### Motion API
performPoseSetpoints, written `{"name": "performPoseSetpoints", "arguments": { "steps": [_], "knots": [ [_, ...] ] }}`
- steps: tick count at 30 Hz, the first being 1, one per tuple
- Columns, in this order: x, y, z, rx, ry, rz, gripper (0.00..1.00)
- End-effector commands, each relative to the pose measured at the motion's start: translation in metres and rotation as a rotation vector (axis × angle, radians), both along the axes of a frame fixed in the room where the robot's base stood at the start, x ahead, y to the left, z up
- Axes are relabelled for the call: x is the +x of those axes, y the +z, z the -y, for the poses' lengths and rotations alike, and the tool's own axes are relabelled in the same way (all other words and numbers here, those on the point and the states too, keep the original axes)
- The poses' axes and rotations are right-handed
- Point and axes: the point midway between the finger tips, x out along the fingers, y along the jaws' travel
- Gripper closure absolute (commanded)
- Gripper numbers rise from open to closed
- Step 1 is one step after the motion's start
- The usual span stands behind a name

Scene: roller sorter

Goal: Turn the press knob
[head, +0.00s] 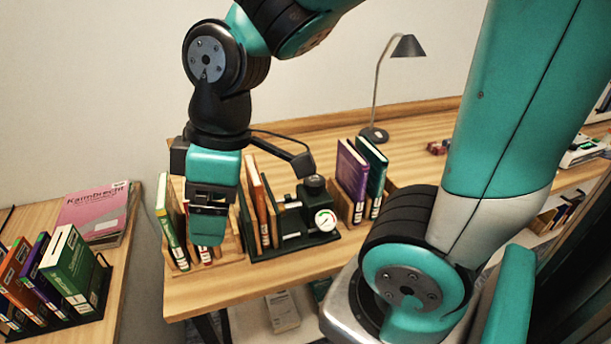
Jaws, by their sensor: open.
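The press (292,226) is a dark green and black machine with a white round gauge (325,220). It stands on the wooden table between upright books. A black cap on its top (315,184) may be the knob, but I cannot tell for sure. My gripper (208,222) points down at the left of the press, in front of the books in a wooden rack. It is open and apart from the press, with no object visible between its fingers. The gripper hides part of the books behind it.
Books in a wooden rack (172,228) stand at the table's left end. A purple book (351,172) and a dark green book (376,170) stand right of the press. A grey lamp (408,46) stands behind. A separate table at left holds more books (72,262).

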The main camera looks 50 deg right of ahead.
Motion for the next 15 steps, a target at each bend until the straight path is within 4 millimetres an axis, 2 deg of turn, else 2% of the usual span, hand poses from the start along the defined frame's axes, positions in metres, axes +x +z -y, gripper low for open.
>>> {"name": "performPoseSetpoints", "arguments": {
  "steps": [1, 3, 6, 9, 12, 15],
  "knots": [
    [0.018, -0.006, 0.022, -0.056, 0.051, 0.037, 0.15],
    [0.041, -0.013, 0.056, -0.153, 0.159, 0.089, 0.15],
    [0.064, -0.023, 0.11, -0.304, 0.33, 0.12, 0.15],
    [0.076, -0.031, 0.163, -0.446, 0.507, 0.102, 0.15],
    [0.08, -0.036, 0.208, -0.556, 0.67, 0.05, 0.15],
    [0.079, -0.039, 0.241, -0.626, 0.8, -0.009, 0.15]
  ]
}}
